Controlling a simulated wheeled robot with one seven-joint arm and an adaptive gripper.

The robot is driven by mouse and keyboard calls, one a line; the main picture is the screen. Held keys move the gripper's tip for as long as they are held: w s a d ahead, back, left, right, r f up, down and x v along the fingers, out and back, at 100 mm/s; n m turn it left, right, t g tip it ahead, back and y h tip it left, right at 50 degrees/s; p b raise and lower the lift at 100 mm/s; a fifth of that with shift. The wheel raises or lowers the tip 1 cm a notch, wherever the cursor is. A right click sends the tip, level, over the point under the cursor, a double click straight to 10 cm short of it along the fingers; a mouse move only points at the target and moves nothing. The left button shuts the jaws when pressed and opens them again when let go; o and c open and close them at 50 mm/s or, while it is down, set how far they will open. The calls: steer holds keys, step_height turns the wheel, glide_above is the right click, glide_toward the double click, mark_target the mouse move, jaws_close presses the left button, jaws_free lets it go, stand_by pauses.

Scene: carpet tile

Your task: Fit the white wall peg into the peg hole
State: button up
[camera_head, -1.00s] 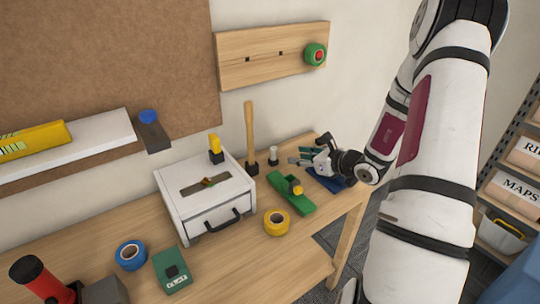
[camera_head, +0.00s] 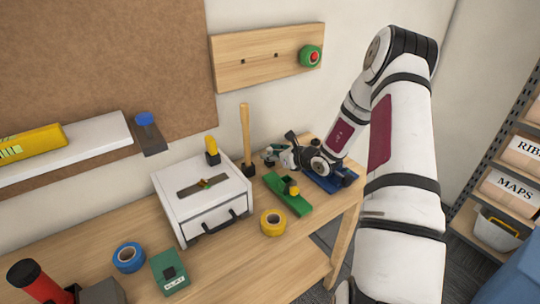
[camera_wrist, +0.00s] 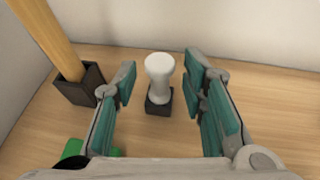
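The white wall peg (camera_wrist: 159,78) stands upright in a small black holder (camera_wrist: 158,104) in the wrist view. My gripper (camera_wrist: 162,70) is open, with a teal-padded finger on each side of the peg; the peg appears in the gap between them, a little ahead, and I see no contact. In the head view my gripper (camera_head: 273,153) is low at the bench's back right and mostly hides the peg. The wooden board (camera_head: 226,72) on the wall has two small dark holes (camera_head: 276,55) and a round green-and-red piece at its right end.
A wooden handle (camera_head: 246,132) stands in a black holder left of the peg. A green tool (camera_head: 286,194), yellow tape (camera_head: 272,222) and a white drawer box (camera_head: 205,198) are nearby. A blue item (camera_head: 331,181) lies under my wrist.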

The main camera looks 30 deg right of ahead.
steer(key=shift+w+a+f, duration=0.1)
steer(key=shift+w+f, duration=0.15)
steer(key=shift+w, duration=0.3)
steer(key=c, duration=0.9)
